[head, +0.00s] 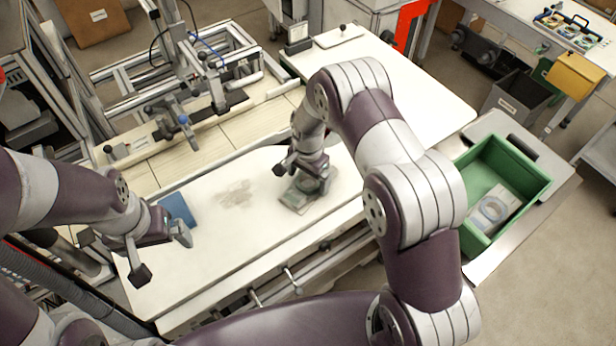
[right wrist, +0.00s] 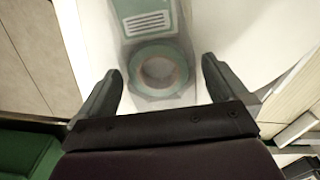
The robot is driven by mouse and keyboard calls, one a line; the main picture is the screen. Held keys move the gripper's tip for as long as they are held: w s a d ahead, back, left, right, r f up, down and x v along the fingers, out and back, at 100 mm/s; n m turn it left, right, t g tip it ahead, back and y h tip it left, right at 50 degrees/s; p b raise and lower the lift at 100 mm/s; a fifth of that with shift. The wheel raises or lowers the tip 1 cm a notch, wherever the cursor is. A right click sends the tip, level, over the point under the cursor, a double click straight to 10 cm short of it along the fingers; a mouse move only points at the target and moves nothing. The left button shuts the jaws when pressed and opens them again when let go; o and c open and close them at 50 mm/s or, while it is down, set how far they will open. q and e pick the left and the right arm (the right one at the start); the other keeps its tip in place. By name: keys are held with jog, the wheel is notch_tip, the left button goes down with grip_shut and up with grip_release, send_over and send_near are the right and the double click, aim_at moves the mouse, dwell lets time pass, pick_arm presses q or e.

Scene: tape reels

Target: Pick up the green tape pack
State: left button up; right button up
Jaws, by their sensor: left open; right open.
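The green tape pack (head: 297,200) lies flat on the white table below my right gripper (head: 304,178), partly hidden by it in the head view. In the right wrist view the pack (right wrist: 141,22) shows a white label on a green card and a green ring under clear wrap. The right gripper's fingers (right wrist: 160,68) are open, one on each side of the ring end, with nothing held. I cannot tell how far above the pack they are. My left gripper (head: 161,256) is open and empty over the table's left part.
A blue pack (head: 177,208) lies beside my left gripper. A green crate (head: 478,172) at the right holds a pale pack with a bluish ring (head: 493,210). A metal frame (head: 200,75) stands behind the table. The table between the grippers is clear apart from a smudge.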

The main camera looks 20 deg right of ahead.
jog(key=shift+d+f, duration=0.25)
jog(key=shift+d, duration=0.05)
jog(key=shift+a, duration=0.25)
jog(key=c, duration=1)
jog(key=shift+o, duration=0.2)
jog(key=shift+d, duration=0.15)
